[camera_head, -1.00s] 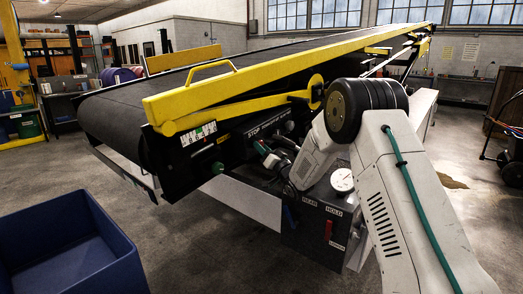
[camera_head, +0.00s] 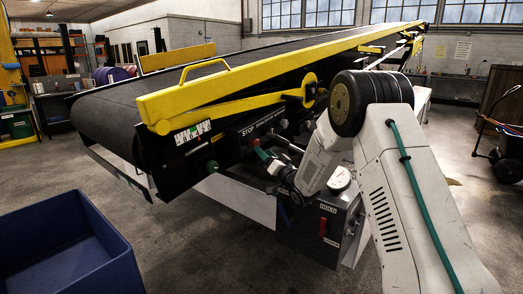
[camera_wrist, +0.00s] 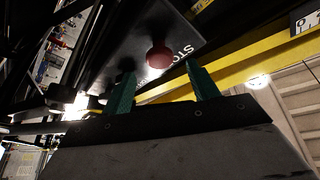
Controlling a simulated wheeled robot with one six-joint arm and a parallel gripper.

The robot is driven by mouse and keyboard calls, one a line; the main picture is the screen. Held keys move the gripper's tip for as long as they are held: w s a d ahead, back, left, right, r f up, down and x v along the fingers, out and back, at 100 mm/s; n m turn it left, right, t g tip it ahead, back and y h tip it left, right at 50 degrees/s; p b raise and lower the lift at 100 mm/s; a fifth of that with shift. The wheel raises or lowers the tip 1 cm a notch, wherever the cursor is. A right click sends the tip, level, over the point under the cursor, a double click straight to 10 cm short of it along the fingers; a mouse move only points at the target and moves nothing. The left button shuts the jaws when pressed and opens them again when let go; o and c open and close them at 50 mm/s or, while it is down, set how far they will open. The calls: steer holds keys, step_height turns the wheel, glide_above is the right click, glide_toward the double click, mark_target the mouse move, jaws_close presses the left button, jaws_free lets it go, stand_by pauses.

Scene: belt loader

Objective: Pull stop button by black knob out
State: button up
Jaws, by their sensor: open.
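The stop button (camera_wrist: 158,55) is a round red head on a dark panel, beside white STOP lettering, in the wrist view. My gripper (camera_wrist: 158,69) is open, with its two green fingers apart and empty. The button shows between and just beyond the fingertips, and no contact is visible. In the head view my gripper (camera_head: 262,153) is at the loader's side, just below the STOP label (camera_head: 249,132). The button cannot be made out there. I cannot clearly identify a black knob beside it.
The belt loader (camera_head: 110,100) has a yellow rail (camera_head: 245,88) above the panel. A green knob (camera_head: 212,166) is left of my gripper. A blue bin (camera_head: 65,245) stands at lower left.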

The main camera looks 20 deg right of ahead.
steer(key=v, duration=0.4)
stand_by(0.3)
